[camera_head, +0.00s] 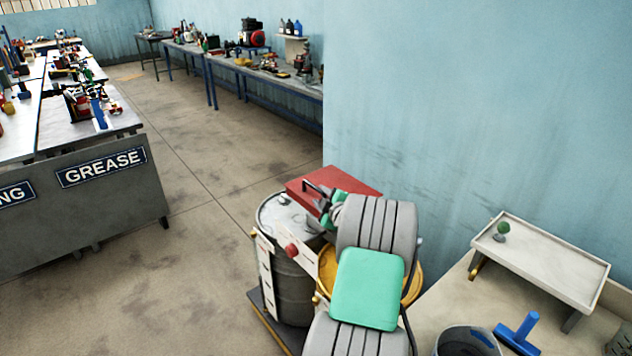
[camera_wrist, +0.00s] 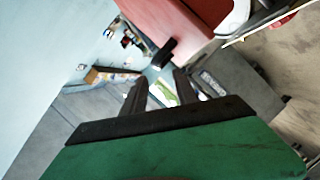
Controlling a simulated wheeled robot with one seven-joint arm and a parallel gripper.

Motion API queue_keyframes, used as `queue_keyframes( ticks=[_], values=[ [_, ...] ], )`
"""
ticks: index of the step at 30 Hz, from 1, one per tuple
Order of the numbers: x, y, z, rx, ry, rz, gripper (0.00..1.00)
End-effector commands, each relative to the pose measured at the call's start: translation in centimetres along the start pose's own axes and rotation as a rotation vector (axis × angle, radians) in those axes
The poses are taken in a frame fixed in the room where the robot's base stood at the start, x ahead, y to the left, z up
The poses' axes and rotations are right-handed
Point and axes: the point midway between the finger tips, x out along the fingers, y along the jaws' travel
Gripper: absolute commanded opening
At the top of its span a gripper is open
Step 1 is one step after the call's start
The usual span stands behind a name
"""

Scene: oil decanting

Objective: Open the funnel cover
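The red funnel cover (camera_head: 352,182) lies over the top of the drum in the head view, partly hidden behind my arm. It appears closed, though its hinge is hidden. Its black handle (camera_head: 314,187) sticks out at the left side. In the wrist view the red cover (camera_wrist: 172,22) fills the top, with the dark handle end (camera_wrist: 165,53) just beyond my fingertips. My gripper (camera_wrist: 160,78) is open, with a clear gap between its two dark fingers and nothing held. In the head view my gripper (camera_head: 326,208) is close by the handle, partly hidden; contact cannot be told.
A grey drum (camera_head: 290,280) stands on a low yellow-edged base under the cover. At right, a bench holds a white tray stand (camera_head: 550,258), a dark bucket (camera_head: 466,342) and a blue tool (camera_head: 518,333). The blue wall is close behind. Floor at left is clear.

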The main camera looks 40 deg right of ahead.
Motion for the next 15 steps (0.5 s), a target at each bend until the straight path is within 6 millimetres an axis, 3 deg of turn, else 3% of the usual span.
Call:
queue_keyframes(
  ticks=[5, 15],
  values=[
    [1.4, 0.5, 0.6, -0.012, -0.002, 0.018, 0.35],
    [7.0, 0.7, 0.7, -0.012, -0.004, 0.018, 0.35]
  ],
)
